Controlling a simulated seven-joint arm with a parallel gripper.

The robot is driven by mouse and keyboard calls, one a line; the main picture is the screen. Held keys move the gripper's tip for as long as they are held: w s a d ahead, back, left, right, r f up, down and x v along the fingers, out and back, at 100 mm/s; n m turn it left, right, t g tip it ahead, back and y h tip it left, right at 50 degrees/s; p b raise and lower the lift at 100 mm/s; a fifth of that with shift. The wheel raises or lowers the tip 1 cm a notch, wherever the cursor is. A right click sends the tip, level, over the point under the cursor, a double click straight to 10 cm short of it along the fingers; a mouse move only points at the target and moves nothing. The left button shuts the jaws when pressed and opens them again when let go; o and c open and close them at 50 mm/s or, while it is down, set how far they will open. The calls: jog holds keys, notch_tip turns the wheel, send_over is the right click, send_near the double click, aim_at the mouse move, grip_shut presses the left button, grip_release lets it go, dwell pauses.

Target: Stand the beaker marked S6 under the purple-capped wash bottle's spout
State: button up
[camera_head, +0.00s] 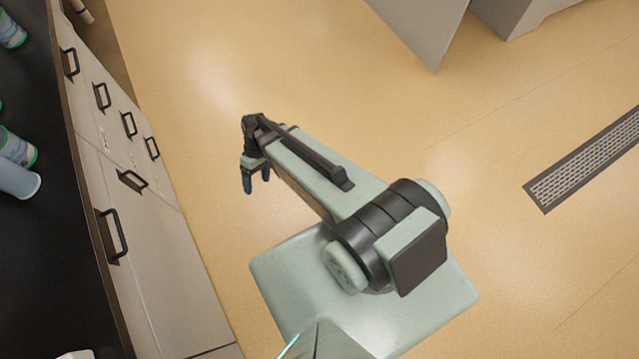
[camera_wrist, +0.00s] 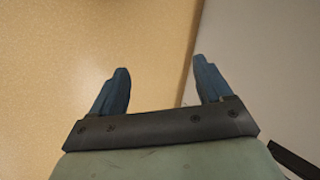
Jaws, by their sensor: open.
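My gripper (camera_head: 257,182) is open and empty, held out over the bare floor to the right of the bench in the head view. In the wrist view its two blue fingers (camera_wrist: 160,84) stand apart with only floor and a pale panel beyond them. Neither the beaker marked S6 nor the purple-capped wash bottle can be made out in either view.
A black bench top (camera_head: 50,270) runs along the left, above pale drawers (camera_head: 165,270) with black handles. The tan floor (camera_head: 200,80) is clear; a drain grate (camera_head: 590,160) lies right.

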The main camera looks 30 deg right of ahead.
jog(key=s+d+f+m+g+h, duration=0.1)
jog(key=s+d+f, duration=0.3)
jog(key=s, duration=0.6)
jog(key=s+d+f+m+g+h, duration=0.1)
jog(key=s+d+f+m, duration=0.3)
jog(key=s+d, duration=0.4)
jog(key=shift+s+d+h, duration=0.25)
jog(key=shift+s+h, duration=0.65)
jog(key=shift+s, duration=0.35)
